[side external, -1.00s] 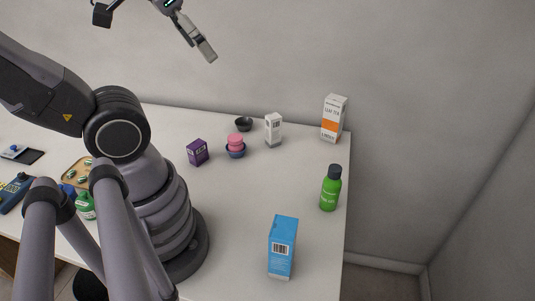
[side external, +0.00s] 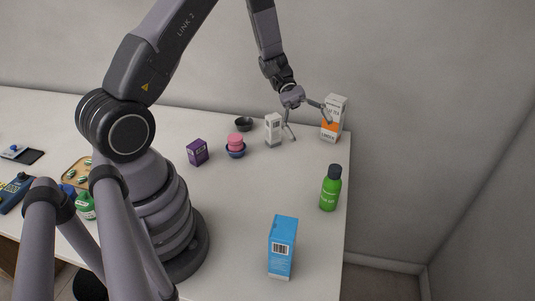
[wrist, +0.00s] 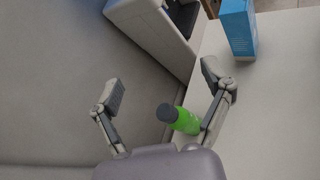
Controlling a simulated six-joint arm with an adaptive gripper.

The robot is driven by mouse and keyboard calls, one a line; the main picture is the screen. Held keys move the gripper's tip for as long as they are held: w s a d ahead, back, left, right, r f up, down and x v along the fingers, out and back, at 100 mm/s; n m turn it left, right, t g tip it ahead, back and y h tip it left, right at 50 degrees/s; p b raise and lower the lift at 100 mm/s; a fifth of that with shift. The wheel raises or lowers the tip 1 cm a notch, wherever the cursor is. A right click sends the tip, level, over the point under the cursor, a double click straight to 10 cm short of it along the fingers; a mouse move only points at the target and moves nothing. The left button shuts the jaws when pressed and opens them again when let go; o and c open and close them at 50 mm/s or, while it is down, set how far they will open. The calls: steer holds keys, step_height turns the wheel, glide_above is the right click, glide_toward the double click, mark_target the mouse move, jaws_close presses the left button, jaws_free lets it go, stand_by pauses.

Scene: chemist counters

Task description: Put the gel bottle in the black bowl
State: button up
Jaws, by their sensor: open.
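The green bottle with a dark cap (side external: 330,191), which I take as the gel bottle, stands upright near the right edge of the counter. In the wrist view the bottle (wrist: 187,124) shows beside the right finger. The small black bowl (side external: 244,124) stands at the back of the counter, near the wall. My gripper (side external: 308,128) is open and empty, in the air at the back right, between the white box and the orange-and-white carton in the picture. Its spread fingers also show in the wrist view (wrist: 163,85).
A white box (side external: 274,131) and an orange-and-white carton (side external: 333,119) stand near my gripper. A blue box (side external: 282,247) is at the front. The counter's middle is clear.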

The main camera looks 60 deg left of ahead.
mark_target(332, 183)
steer(key=w+a+f+n+t+h, duration=0.1)
steer(key=f+n+t, duration=0.1)
steer(key=f, duration=0.3)
steer(key=w+a+f+n+t+h, duration=0.1)
steer(key=f+n+t, duration=0.2)
steer(key=f, duration=0.3)
steer(key=w+a+f+n+t+h, duration=0.1)
steer(key=f+n+t, duration=0.2)
steer(key=f+n, duration=0.1)
steer(key=shift+w+f+n, duration=0.1)
steer(key=shift+f+n, duration=0.3)
steer(key=shift+f, duration=0.35)
steer(key=shift+d+f, duration=0.15)
steer(key=shift+d, duration=0.1)
steer(key=x, duration=0.7)
steer(key=shift+w+r, duration=0.1)
steer(key=shift+r, duration=0.25)
steer(key=c, duration=1.3)
steer(key=shift+c, duration=0.2)
steer(key=shift+r, duration=0.1)
